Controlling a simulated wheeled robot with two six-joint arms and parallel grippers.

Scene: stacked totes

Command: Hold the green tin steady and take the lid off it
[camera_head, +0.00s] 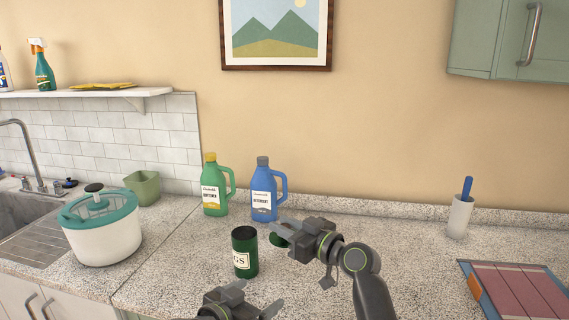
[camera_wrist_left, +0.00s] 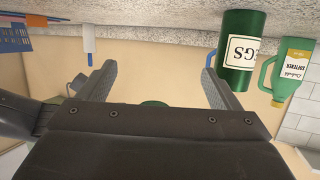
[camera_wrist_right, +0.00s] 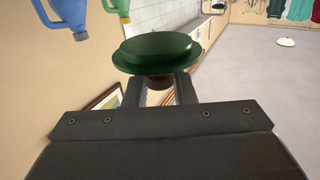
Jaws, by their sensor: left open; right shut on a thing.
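The dark green tin (camera_head: 245,257) stands upright on the counter, its top open and dark inside, with a cream label. It also shows upside down in the left wrist view (camera_wrist_left: 236,82). My right gripper (camera_head: 288,230) is shut on the knob of the green lid (camera_head: 278,240), holding it off the tin, to the right of its rim. The right wrist view shows the lid (camera_wrist_right: 155,50) with its brown knob between the fingers (camera_wrist_right: 159,84). My left gripper (camera_head: 257,298) is open and empty in front of the tin, apart from it.
A green softener bottle (camera_head: 214,190) and a blue detergent bottle (camera_head: 263,193) stand behind the tin. A white pot with a teal lid (camera_head: 102,236) is at left by the sink. A brush holder (camera_head: 459,216) and a pinkish panelled item (camera_head: 515,290) are at right. Bare counter lies between.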

